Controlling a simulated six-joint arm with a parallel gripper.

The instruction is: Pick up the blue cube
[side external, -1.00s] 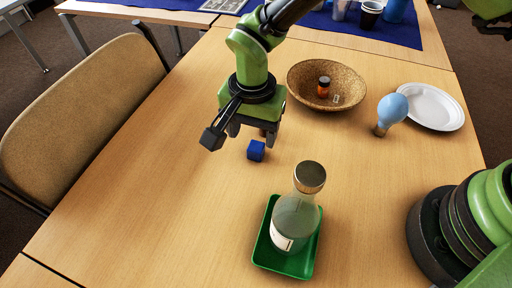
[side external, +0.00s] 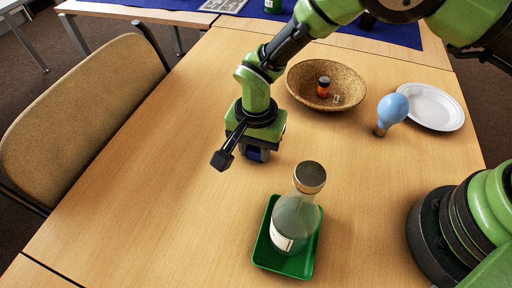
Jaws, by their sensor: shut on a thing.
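The blue cube (side external: 257,154) is on or just above the wooden table, left of the middle of the side external view. My gripper (side external: 255,151) points down over it, with its fingers around the cube. The gripper is shut on the cube and hides most of it; only a dark blue part shows below the gripper body. I cannot tell whether the cube touches the table.
A glass bottle (side external: 295,217) stands in a green tray (side external: 311,262) in front of the gripper. A cork bowl (side external: 298,82) with an orange jar (side external: 323,86), a light blue bulb (side external: 393,108) and a white plate (side external: 437,108) are to the right. The table's left side is clear.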

